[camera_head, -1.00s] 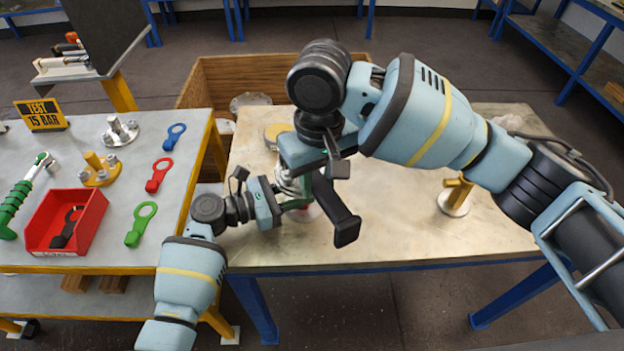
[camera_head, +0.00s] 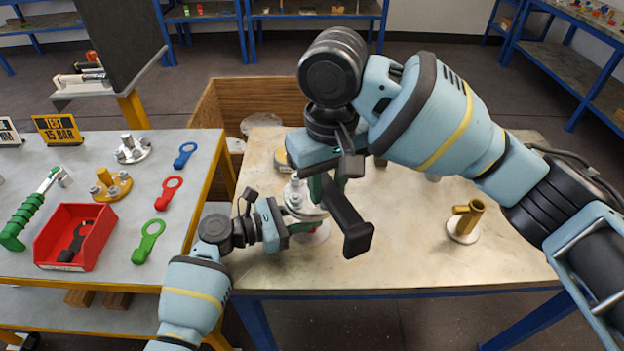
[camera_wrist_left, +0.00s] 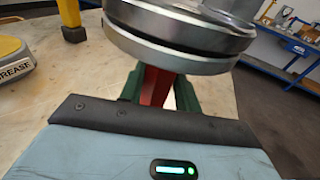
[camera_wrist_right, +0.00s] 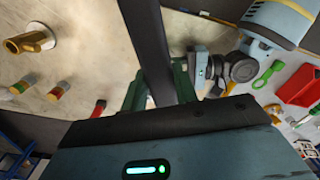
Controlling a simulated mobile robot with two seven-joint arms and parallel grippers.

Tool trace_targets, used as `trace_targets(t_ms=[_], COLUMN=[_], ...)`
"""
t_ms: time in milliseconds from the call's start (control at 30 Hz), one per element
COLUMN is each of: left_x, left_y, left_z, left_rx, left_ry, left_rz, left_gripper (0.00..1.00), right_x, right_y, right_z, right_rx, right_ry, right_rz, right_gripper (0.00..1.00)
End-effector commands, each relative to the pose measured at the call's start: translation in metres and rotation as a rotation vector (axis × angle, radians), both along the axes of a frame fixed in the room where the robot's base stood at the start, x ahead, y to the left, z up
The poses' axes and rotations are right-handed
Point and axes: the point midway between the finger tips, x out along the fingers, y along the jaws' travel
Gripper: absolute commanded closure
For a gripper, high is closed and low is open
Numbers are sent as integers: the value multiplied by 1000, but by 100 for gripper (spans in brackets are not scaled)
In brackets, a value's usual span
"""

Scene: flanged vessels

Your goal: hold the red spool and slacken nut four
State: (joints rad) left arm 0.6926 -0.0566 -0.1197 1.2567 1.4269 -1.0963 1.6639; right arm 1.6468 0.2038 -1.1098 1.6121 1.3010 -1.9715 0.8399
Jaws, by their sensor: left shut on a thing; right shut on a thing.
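The red spool (camera_wrist_left: 154,88) stands under a silver flange (camera_wrist_left: 180,40) in the left wrist view. My left gripper (camera_wrist_left: 158,90) is shut on it just below the flange. In the head view this flanged vessel (camera_head: 297,194) is mostly hidden behind both my grippers, with a bit of red low down. My right gripper (camera_head: 326,186) is shut on a black bar-like tool (camera_head: 348,222) above the vessel. The bar also crosses the right wrist view (camera_wrist_right: 150,45). Its far end is hidden, so I cannot tell whether it is on a nut. Nut four cannot be picked out.
A brass-coloured pipe piece (camera_head: 466,219) stands on the right of the worktable. The left bench holds a red bin (camera_head: 75,236), blue, red and green ring-ended tools, a green-handled wrench (camera_head: 30,212) and a yellow test sign (camera_head: 57,129). A grease tin (camera_wrist_left: 12,60) stands near the vessel.

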Motion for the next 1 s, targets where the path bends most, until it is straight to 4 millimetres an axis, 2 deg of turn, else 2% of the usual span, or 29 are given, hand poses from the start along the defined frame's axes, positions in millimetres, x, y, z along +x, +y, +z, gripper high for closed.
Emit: trace_targets(t_ms=[167, 200, 367, 767, 1000], left_x=[0, 0, 0, -2, -15], left_y=[0, 0, 0, 6, 43], left_z=[0, 0, 0, 0, 4], left_rx=[-1, -1, 0, 0, 2], left_ry=[1, 1, 0, 1, -1], left_rz=[0, 0, 0, 1, 3], left_gripper=[86, 63, 43, 42, 42], right_x=[0, 0, 0, 0, 0], right_y=[0, 0, 0, 0, 0], right_z=[1, 1, 1, 1, 1], right_rx=[1, 1, 1, 1, 1], right_ry=[-2, -2, -2, -2, -2], right_rz=[0, 0, 0, 0, 0], right_gripper=[98, 98, 98, 98, 98])
